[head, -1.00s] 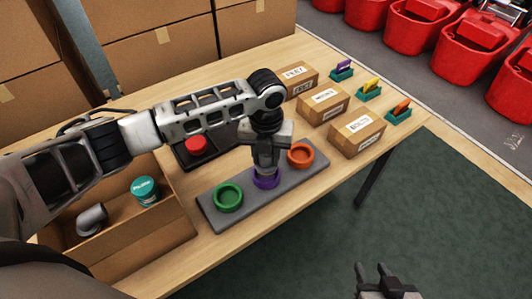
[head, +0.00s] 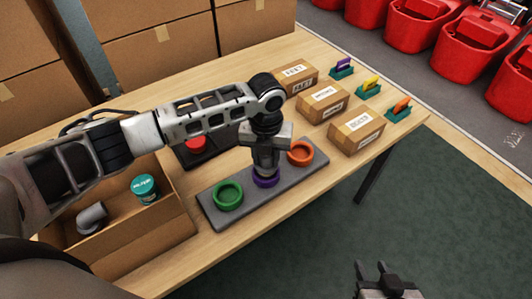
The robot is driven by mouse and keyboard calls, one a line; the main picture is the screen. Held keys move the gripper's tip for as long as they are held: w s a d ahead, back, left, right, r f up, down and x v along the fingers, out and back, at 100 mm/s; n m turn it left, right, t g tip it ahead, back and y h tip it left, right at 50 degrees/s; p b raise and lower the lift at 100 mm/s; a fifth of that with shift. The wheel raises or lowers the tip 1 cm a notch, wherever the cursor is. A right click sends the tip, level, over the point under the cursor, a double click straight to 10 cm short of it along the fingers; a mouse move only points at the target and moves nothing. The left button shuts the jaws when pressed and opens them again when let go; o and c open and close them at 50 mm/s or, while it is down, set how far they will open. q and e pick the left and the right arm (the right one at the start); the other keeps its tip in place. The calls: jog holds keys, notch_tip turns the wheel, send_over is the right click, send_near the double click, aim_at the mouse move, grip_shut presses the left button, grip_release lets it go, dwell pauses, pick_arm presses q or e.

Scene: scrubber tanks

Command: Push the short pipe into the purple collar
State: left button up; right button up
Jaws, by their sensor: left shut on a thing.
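The purple collar (head: 266,182) stands on a dark grey board (head: 222,224), between a green collar (head: 228,196) on the left and an orange collar (head: 300,153) on the right. My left gripper (head: 265,168) points straight down over the purple collar and is shut on the short pipe (head: 266,175). Only a small grey part of the pipe shows between the fingers and the collar. How deep it sits in the collar I cannot tell. My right gripper (head: 379,275) is over the floor at the bottom, its two fingers apart and empty.
An open cardboard box (head: 150,241) at the left holds a grey elbow pipe (head: 92,218) and a teal-lidded jar (head: 145,188). A red button (head: 196,144) is behind my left arm. Small cartons (head: 357,132) stand at the right. The table front is clear.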

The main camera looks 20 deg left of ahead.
pick_arm(q)
jog(key=shift+f, duration=0.65)
dwell(0.8)
jog(key=shift+f, duration=0.55)
dwell(0.6)
jog(key=o, duration=1.9)
jog(key=shift+r, duration=0.1)
notch_tip(320, 180, up, 2)
jog(key=shift+r+p, duration=0.15)
jog(key=shift+p, duration=0.9)
jog(key=shift+r+p, duration=0.8)
jog(key=shift+r, duration=1.45)
